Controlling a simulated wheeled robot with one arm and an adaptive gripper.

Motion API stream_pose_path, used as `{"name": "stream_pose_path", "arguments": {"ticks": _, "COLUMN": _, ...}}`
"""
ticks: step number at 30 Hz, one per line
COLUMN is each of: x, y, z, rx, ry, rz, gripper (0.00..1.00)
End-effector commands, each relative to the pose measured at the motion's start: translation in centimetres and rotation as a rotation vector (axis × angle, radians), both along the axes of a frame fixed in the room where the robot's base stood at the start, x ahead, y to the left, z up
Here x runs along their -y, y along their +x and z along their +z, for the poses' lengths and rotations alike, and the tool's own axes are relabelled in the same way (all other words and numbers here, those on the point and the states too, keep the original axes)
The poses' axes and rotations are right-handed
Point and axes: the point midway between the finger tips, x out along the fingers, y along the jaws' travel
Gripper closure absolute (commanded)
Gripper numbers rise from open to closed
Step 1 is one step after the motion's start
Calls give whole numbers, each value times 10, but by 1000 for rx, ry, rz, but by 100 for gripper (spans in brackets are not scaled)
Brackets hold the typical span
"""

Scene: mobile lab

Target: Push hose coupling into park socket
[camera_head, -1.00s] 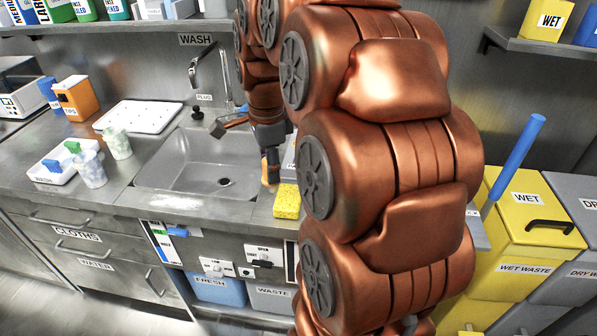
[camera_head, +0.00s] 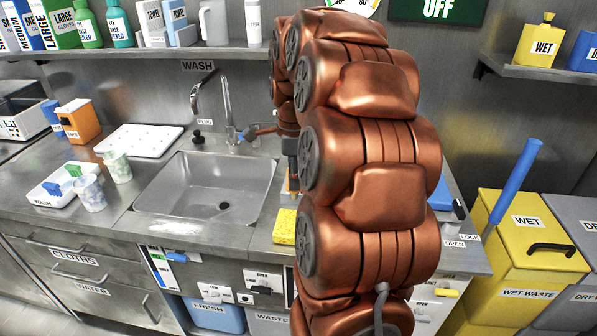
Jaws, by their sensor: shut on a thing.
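My gripper (camera_head: 291,172) points down, dark and slim, at the right rim of the sink, partly hidden by my copper arm. It is shut on a small orange-tan thing (camera_head: 291,188) just below its fingers. This thing is too small and too covered for me to tell if it is the hose coupling. I cannot make out the park socket or the hose's run; my arm covers the counter to the right of the gripper.
The sink (camera_head: 205,187) lies left of my gripper, with a tap (camera_head: 229,108) behind it. A yellow sponge (camera_head: 282,227) lies on the counter's front edge, close by. A yellow wet waste bin (camera_head: 528,235) stands at the right. Cups (camera_head: 89,192) stand at the left.

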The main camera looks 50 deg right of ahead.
Motion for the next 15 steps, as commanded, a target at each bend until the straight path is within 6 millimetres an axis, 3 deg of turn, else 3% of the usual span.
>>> {"name": "stream_pose_path", "arguments": {"ticks": 9, "x": 37, "y": 26, "z": -4, "rx": 0, "ry": 0, "rz": -1, "gripper": 100}}
{"name": "stream_pose_path", "arguments": {"ticks": 15, "x": 48, "y": 34, "z": -5, "rx": 2, "ry": -1, "rz": 0, "gripper": 100}}
